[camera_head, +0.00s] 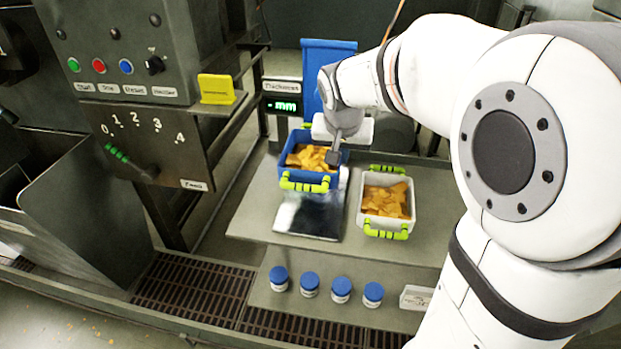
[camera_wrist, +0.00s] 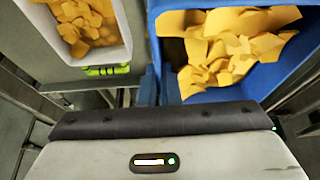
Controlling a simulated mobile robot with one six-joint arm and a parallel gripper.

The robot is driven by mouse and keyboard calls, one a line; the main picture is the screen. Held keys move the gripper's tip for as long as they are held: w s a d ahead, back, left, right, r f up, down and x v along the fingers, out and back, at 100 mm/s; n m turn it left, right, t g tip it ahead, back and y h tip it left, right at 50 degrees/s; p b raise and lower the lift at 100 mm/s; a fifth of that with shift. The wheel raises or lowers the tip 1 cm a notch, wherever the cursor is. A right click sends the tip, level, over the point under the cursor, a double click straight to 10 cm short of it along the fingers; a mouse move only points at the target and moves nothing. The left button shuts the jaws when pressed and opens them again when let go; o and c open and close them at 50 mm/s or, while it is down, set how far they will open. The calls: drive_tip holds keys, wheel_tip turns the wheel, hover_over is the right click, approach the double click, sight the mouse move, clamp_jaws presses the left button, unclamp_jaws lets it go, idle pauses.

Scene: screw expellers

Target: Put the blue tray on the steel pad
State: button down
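The blue tray (camera_head: 268,160), filled with orange-yellow chips and with a lime handle at its front, is at the back part of the steel pad (camera_head: 312,215). The pad's shiny front part is bare. My gripper (camera_head: 335,157) is at the tray's right wall, with a dark finger inside the rim; it looks shut on that wall. In the wrist view the blue tray (camera_wrist: 183,92) is close and large at the right. I cannot tell whether the tray touches the pad or hangs just above it.
A white tray (camera_head: 372,219) of similar chips stands on the table (camera_head: 257,222) right of the pad. Several blue-lidded jars (camera_head: 309,284) stand on the lower shelf. A thickness display (camera_head: 282,105) and a blue chute (camera_head: 324,62) are behind. The control panel (camera_head: 115,66) is at left.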

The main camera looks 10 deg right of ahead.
drive_tip(key=f, duration=0.5)
drive_tip(key=shift+w+d+f, duration=0.25)
drive_tip(key=shift+w+d, duration=0.05)
drive_tip(key=shift+d, duration=0.05)
drive_tip(key=shift+s+a+f, duration=0.1)
drive_tip(key=shift+s+f, duration=0.05)
drive_tip(key=shift+f, duration=1.9)
drive_tip(key=shift+f, duration=0.2)
drive_tip(key=c, duration=1.6)
unclamp_jaws()
drive_tip(key=shift+r, duration=0.1)
drive_tip(key=shift+c, duration=0.2)
